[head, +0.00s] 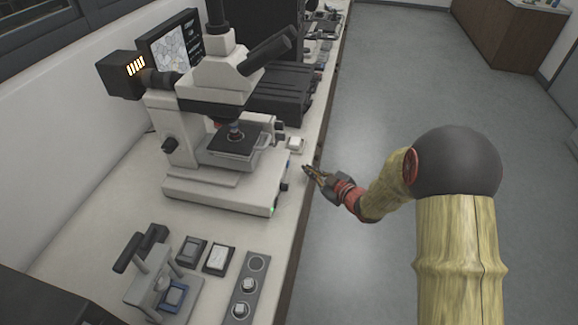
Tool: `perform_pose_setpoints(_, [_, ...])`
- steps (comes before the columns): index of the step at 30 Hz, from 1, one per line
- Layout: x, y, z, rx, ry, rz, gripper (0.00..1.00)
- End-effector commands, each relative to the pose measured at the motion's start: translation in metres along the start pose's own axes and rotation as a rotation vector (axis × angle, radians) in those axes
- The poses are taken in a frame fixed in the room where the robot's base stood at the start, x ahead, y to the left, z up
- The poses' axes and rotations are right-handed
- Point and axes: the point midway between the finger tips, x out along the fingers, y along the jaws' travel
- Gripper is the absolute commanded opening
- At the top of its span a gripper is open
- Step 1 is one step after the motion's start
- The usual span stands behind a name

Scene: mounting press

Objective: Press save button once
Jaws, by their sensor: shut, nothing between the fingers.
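A small white box-like unit (296,144) sits on the bench near its right edge, beside the microscope. It may be the save button, but no label can be read at this size. My gripper (308,171) is shut and empty. In the picture it is just below and right of the white unit, near the bench edge, with a visible gap between them. The microscope (216,187) is white with a dark stage. A monitor (177,48) behind it shows a grey grain-like picture.
A mounting press with a lever (135,252) stands at the front left. Two small trays (191,251) and a grey strip with round seats (236,303) lie near it. Black equipment (283,92) stands farther back. The floor (385,130) right of the bench is clear.

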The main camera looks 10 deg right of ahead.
Motion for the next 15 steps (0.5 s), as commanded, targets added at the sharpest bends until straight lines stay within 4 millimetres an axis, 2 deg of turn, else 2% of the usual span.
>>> perform_pose_setpoints(6, [0.016,-0.012,-0.011,0.000,0.001,-0.001,0.00])
perform_pose_setpoints(15, [0.021,-0.016,-0.015,0.001,-0.001,0.000,0.00])
